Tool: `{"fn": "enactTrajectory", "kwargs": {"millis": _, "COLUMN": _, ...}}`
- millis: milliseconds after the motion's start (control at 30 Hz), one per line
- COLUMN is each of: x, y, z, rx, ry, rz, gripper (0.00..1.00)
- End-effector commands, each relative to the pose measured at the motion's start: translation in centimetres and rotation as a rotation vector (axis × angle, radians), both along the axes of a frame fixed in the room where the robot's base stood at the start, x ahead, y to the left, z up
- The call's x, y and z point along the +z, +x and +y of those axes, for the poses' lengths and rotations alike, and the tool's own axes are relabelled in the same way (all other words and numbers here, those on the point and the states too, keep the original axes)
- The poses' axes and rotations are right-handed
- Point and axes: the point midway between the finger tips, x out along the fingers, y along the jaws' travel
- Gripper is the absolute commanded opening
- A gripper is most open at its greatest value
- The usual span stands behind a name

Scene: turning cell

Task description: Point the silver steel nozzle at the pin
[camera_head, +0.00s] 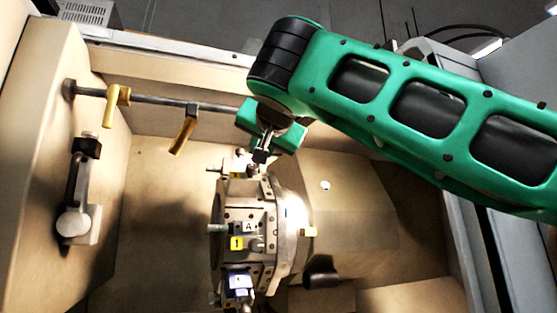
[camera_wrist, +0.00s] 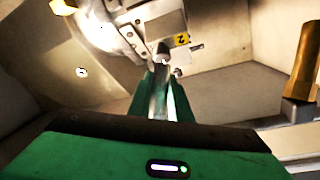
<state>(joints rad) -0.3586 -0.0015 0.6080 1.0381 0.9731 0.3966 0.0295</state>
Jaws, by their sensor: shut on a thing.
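My gripper (camera_head: 266,143) is above the top of the turret, its green fingers closed around a slim silver piece. The turret (camera_head: 258,208) carries several tools and tags marked A and 1. A silver pin-like tool (camera_head: 217,228) sticks out from its left side; I cannot tell whether it is the pin.
Two brass-coloured nozzles hang from the rod, one at the left (camera_head: 117,96) and one nearer (camera_head: 184,132) my gripper. A black and silver arm (camera_head: 76,210) is on the left wall. The floor left of the turret is clear.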

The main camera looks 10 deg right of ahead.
Motion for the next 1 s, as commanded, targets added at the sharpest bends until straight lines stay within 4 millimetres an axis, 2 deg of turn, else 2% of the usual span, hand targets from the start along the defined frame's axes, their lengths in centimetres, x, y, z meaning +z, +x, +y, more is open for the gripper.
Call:
{"fn": "enactTrajectory", "kwargs": {"millis": 367, "x": 0.0, "y": -0.1, "z": 0.4, "rx": 0.007, "ry": 0.010, "rz": 0.003, "gripper": 0.00}}
{"fn": "enactTrajectory", "kwargs": {"millis": 400, "x": 0.0, "y": -0.1, "z": 0.4, "rx": 0.007, "ry": 0.010, "rz": 0.003, "gripper": 0.27}}
{"fn": "enactTrajectory", "kwargs": {"millis": 433, "x": 0.0, "y": -0.1, "z": 0.4, "rx": 0.007, "ry": 0.010, "rz": 0.003, "gripper": 0.34}}
{"fn": "enactTrajectory", "kwargs": {"millis": 467, "x": 0.0, "y": -0.1, "z": 0.4, "rx": 0.007, "ry": 0.010, "rz": 0.003, "gripper": 0.37}}
{"fn": "enactTrajectory", "kwargs": {"millis": 767, "x": 0.0, "y": -0.3, "z": 0.5, "rx": 0.009, "ry": 0.010, "rz": 0.003, "gripper": 0.37}}
{"fn": "enactTrajectory", "kwargs": {"millis": 867, "x": 0.2, "y": -1.0, "z": 0.4, "rx": 0.010, "ry": 0.010, "rz": 0.001, "gripper": 0.37}}
{"fn": "enactTrajectory", "kwargs": {"millis": 1000, "x": 0.3, "y": -3.1, "z": 0.1, "rx": 0.010, "ry": 0.009, "rz": 0.000, "gripper": 0.37}}
